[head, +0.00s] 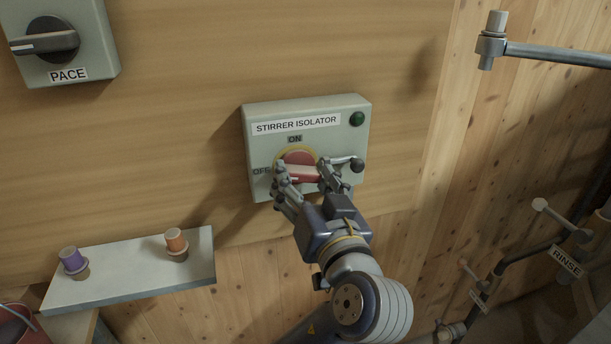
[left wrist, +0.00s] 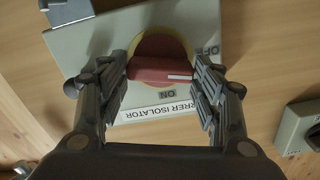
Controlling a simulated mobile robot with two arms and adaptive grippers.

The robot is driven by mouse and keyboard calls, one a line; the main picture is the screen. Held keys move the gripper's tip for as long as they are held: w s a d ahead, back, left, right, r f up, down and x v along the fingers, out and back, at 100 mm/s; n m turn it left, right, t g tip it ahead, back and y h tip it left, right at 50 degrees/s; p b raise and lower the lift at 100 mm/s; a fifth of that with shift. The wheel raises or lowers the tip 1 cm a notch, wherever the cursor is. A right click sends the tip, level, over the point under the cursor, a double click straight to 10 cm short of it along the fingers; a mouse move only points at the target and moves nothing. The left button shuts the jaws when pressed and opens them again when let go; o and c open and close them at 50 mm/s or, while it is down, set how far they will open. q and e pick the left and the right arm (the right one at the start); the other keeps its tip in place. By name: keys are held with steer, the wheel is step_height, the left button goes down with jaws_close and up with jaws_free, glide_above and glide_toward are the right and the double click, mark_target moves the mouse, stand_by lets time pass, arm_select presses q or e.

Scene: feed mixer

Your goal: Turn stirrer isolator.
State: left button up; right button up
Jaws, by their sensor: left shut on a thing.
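The stirrer isolator (head: 256,113) is a pale grey-green box on the wooden wall, labelled ON at the top and OFF at the left. Its red handle (head: 299,158) sits on a yellow disc. The handle (left wrist: 150,74) lies crosswise in the left wrist view, its white mark on the side towards OFF. My left gripper (head: 302,175) is shut on the handle, one finger at each end, and hides part of it. My right gripper is in neither view.
A green lamp (head: 357,118) and a dark-knobbed lever (head: 356,164) are at the box's right. The PACE switch (head: 52,42) is upper left. A shelf (head: 130,280) holds purple and orange stoppers. Pipes and the RINSE valve (head: 566,260) are at right.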

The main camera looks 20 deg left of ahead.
arm_select(q)
steer(key=m+p, duration=0.1)
steer(key=m, duration=0.1)
steer(key=m+p, duration=0.2)
steer(key=shift+r+m, duration=0.2)
steer(key=shift+m, duration=0.1)
steer(key=m+p, duration=0.6)
steer(key=shift+w+f+m+p, duration=0.1)
steer(key=shift+f+m+p, duration=0.05)
steer(key=shift+m+p, duration=1.95)
steer(key=o, duration=1.1)
steer(key=shift+c, duration=0.2)
steer(key=shift+w+a+f, duration=0.1)
